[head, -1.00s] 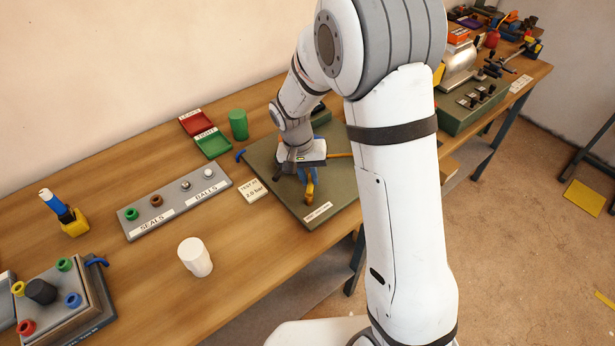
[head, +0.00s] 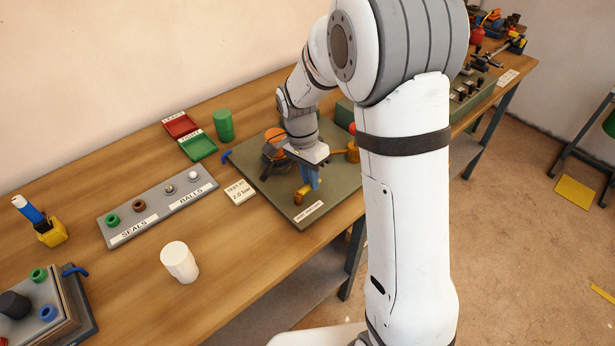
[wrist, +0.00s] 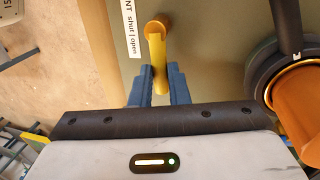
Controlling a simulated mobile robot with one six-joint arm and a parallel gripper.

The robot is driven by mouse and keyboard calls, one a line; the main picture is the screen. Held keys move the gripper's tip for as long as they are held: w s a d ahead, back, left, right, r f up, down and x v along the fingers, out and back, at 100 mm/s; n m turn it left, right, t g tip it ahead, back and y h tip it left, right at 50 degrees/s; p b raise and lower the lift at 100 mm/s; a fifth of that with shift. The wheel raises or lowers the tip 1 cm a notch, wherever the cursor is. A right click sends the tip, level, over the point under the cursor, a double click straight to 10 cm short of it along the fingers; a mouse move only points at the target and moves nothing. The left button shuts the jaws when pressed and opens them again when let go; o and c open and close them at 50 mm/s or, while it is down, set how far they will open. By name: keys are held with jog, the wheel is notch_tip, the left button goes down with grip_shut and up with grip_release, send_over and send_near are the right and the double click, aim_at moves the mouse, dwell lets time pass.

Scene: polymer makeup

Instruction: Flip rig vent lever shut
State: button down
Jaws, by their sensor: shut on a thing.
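The vent lever (wrist: 157,58) is a yellow bar running from a round brass-coloured pivot (wrist: 155,27) toward my gripper in the wrist view. My gripper (wrist: 159,88) is shut on the lever, with a blue finger on each side of it. The far end of the lever is hidden between the fingers. In the head view my gripper (head: 311,184) is low over the green rig plate (head: 342,197), and the brass pivot (head: 299,198) shows beside the fingertips. A white label (wrist: 131,30) beside the lever reads "shut | open", partly cut off.
A dark ring with an orange part (wrist: 300,95) stands right of my gripper in the wrist view. An orange dome (head: 275,134) and a brass cylinder (head: 353,152) flank my wrist on the plate. A white cup (head: 180,262) and seals-and-balls tray (head: 150,222) lie leftward.

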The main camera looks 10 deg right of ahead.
jog(key=shift+m, duration=0.4)
jog(key=c, duration=1.4)
grip_release()
jog(key=shift+s, duration=0.1)
jog(key=r, duration=0.2)
jog(key=w+r, duration=0.1)
jog(key=r, duration=0.4)
jog(key=shift+w+a+r, duration=0.15)
jog(key=shift+a+r, duration=0.2)
